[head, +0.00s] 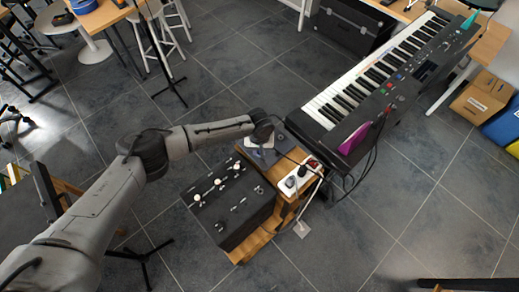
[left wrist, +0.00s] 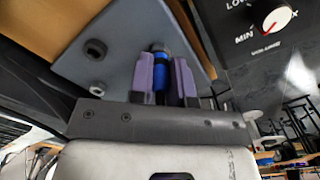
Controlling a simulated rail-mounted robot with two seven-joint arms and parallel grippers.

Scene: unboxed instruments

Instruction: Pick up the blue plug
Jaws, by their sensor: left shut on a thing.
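The blue plug (left wrist: 160,72) shows in the left wrist view as a short blue cylinder with a dark end. It lies between the two purple fingers of my left gripper (left wrist: 163,78), which is shut on it. Its dark end is close to a grey-blue panel (left wrist: 120,50); I cannot tell whether it touches it. In the head view my left wrist is over the grey-blue panel (head: 262,158) at the end of a wooden stand, and it hides the plug. My right gripper is not in view.
A black box with knobs (head: 228,202) stands beside the panel on the wooden stand (head: 276,176). A power strip with plugs and cables (head: 302,176) lies to the right. A keyboard (head: 385,75) is behind. The tiled floor at right is mostly clear.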

